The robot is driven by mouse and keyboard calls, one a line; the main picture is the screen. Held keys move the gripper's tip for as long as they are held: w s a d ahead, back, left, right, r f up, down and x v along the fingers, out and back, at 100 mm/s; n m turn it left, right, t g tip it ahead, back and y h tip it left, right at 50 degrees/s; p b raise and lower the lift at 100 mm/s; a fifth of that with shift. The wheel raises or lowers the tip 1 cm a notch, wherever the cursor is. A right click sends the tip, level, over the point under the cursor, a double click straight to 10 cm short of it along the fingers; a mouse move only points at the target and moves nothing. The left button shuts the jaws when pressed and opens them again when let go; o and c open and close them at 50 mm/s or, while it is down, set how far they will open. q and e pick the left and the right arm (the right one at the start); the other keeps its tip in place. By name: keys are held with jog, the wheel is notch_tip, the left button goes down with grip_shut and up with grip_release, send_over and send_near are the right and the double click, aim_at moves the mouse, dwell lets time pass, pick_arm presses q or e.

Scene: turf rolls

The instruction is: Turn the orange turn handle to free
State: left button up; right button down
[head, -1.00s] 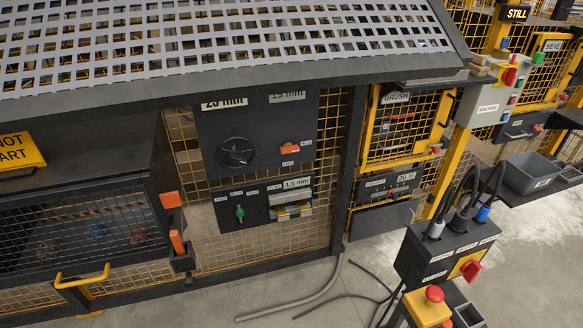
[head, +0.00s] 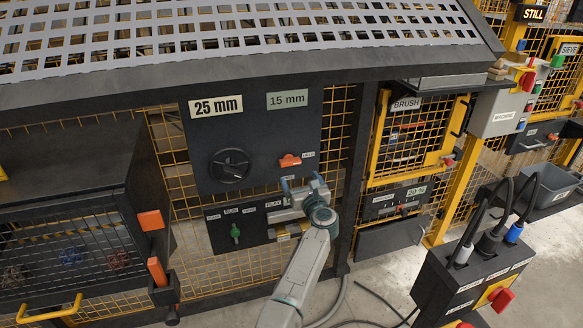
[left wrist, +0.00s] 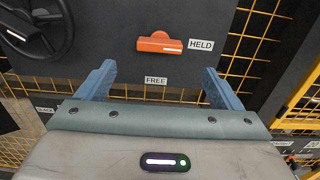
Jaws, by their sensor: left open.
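The orange turn handle (head: 290,160) is on the dark upper panel (head: 255,115), right of a black round dial (head: 230,165). In the left wrist view the handle (left wrist: 160,43) lies level, its narrow end pointing right at the HELD label (left wrist: 201,45). The FREE label (left wrist: 156,81) is below it. My left gripper (head: 302,182) is open just below the handle in the head view. In the left wrist view its blue fingers (left wrist: 157,80) stand apart either side of the FREE label, with nothing between them gripped. My right gripper is not in view.
A lower panel with a green handle (head: 235,233) lies below, partly behind my left arm. A dark box with orange handles (head: 150,220) juts out at left. A sloped perforated sheet (head: 240,30) overhangs the panel. A control box with cables (head: 465,270) stands at right.

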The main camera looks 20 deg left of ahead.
aim_at(291, 164)
pick_arm(q)
jog(key=x, duration=0.8)
jog(key=shift+w+a, duration=0.1)
jog(key=shift+a, duration=0.05)
jog(key=shift+b+x, duration=0.35)
jog(key=shift+x, duration=0.5)
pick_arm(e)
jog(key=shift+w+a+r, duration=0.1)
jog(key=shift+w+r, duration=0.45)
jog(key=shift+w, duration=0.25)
pick_arm(q)
jog(key=shift+c, duration=0.5)
jog(key=c, duration=0.9)
